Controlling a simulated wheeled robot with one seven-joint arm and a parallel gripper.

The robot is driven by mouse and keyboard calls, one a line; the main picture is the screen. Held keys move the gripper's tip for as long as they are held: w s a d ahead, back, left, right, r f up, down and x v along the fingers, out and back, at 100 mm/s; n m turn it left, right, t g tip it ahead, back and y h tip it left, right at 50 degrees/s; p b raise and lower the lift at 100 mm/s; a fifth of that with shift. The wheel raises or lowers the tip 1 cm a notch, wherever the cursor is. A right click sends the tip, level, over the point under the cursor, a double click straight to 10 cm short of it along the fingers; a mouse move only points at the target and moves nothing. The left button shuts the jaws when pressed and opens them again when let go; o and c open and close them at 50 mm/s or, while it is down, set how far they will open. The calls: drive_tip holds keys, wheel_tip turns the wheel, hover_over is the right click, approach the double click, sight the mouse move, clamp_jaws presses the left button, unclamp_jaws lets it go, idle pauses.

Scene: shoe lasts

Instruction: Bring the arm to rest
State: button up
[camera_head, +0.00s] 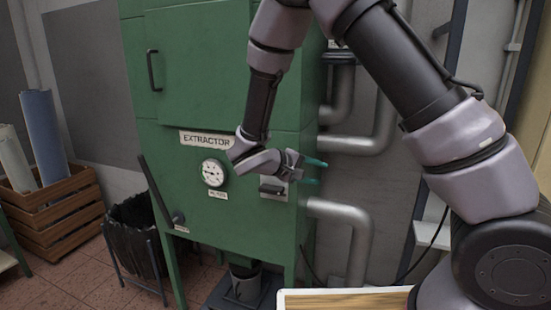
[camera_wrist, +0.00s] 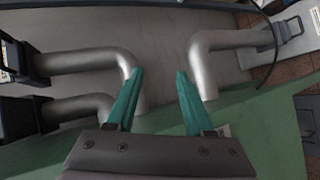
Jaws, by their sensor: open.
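My gripper (camera_head: 318,172) is at the right edge of the green extractor cabinet's front in the head view, with its two teal fingers apart and nothing seen between them. In the wrist view my gripper (camera_wrist: 158,80) also shows open, its teal fingers spread in front of the grey wall and pipes. My arm is folded, its upper links across the right of the head view. The green extractor cabinet (camera_head: 195,75) has a round gauge, a label and a lever on its front. I cannot tell whether the gripper touches the cabinet.
Grey pipes (camera_head: 345,212) run from the cabinet's right side, close to my gripper. A wooden crate (camera_head: 62,215) with rolls and a dark bin (camera_head: 140,235) stand at the left. A wood-topped surface with a pale rim (camera_head: 340,291) is at the bottom. Tiled floor shows at lower left.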

drive_tip(key=s+d+r+m+g+y, duration=0.65)
drive_tip(key=s+d+r, duration=0.25)
drive_tip(key=d+r, duration=0.25)
drive_tip(key=s+d+r+m+t+y, duration=0.2)
drive_tip(key=s+r+t+y, duration=0.4)
drive_tip(key=r, duration=0.6)
drive_tip(key=s+m, duration=0.1)
drive_tip(key=s, duration=0.1)
drive_tip(key=shift+s+d+t+y, duration=0.15)
drive_tip(key=shift+s+t+y, duration=0.2)
drive_tip(key=shift+s, duration=0.05)
